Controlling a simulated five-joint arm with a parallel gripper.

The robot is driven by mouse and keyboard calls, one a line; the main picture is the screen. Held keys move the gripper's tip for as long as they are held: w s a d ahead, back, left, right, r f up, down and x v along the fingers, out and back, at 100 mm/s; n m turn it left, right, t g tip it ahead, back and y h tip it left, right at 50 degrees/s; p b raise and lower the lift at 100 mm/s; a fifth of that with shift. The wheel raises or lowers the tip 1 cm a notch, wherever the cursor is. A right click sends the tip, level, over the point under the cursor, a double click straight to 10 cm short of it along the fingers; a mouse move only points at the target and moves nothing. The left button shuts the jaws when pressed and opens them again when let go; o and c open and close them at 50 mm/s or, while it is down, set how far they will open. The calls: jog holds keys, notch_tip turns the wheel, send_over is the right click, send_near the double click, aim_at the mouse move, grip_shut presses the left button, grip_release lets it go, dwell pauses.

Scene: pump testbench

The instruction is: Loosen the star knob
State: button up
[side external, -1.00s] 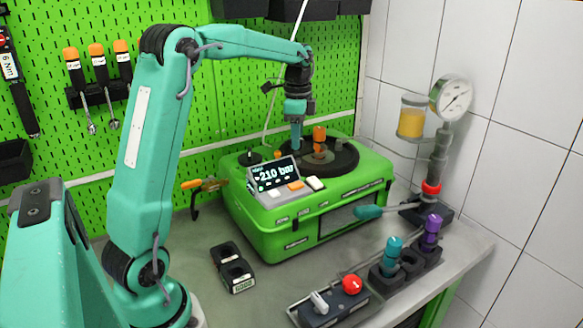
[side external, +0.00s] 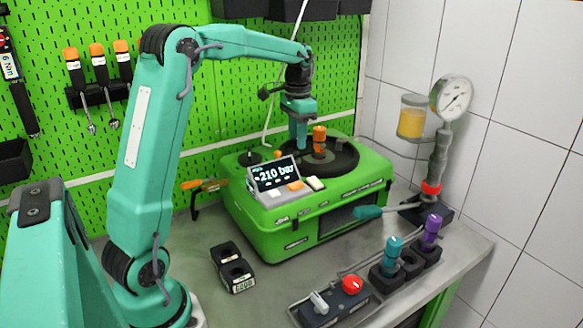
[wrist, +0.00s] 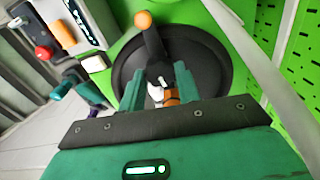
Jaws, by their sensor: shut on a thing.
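The star knob (wrist: 171,97) shows as a small orange and dark part with a pale piece beside it, low over the middle of the round black plate (wrist: 211,50). Its shape is mostly hidden by my fingers. My gripper (wrist: 160,92) points down, with one teal finger on each side of the knob, and is shut on it. In the side external view my gripper (side external: 302,147) stands over the plate on top of the green case (side external: 300,230), and the knob cannot be made out there. An upright orange-topped handle (side external: 319,139) stands just right of the fingers.
A display (side external: 273,174) reading 210 bar stands at the case's front left. A thin pale hose (side external: 270,118) runs up behind my gripper. A pressure gauge (side external: 454,96) stands to the right. A red button box (side external: 352,285) and a rack of coloured plugs (side external: 405,262) lie in front.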

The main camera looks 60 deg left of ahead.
jog(key=n, duration=0.4)
jog(key=shift+r+n, duration=0.1)
jog(key=shift+n, duration=0.2)
jog(key=n, duration=0.3)
jog(key=shift+n, duration=0.4)
jog(key=n, duration=0.7)
jog(key=shift+n, duration=0.4)
jog(key=o, duration=1)
jog(key=shift+r, duration=3.9)
